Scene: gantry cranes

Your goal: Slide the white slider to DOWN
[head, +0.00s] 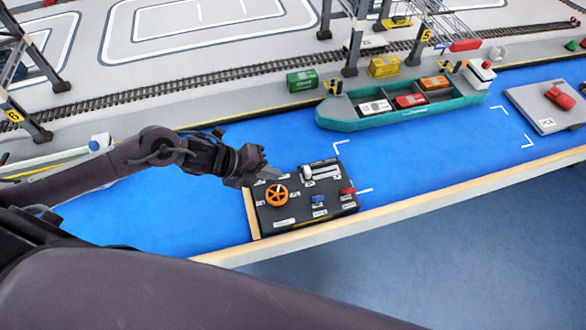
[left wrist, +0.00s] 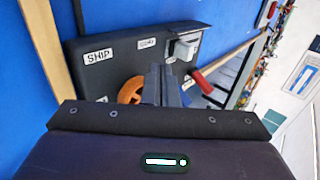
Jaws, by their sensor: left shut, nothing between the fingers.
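The black control box (head: 262,218) lies on the blue surface near its front edge. The white slider (head: 307,172) is on the box's far part, at the left end of its slot; it also shows in the left wrist view (left wrist: 184,50) as a pale block. My left gripper (head: 268,174) is shut and empty, just left of the slider and above the orange wheel (head: 276,195). In the left wrist view its fingers (left wrist: 162,84) hide part of the wheel (left wrist: 131,90). A gap between fingertips and slider cannot be judged. My right gripper is not in view.
The box also carries a blue switch (head: 318,199) and a red handle (head: 347,190). A grey platform (head: 530,105) is at the right. A wooden rim (head: 420,202) runs along the front.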

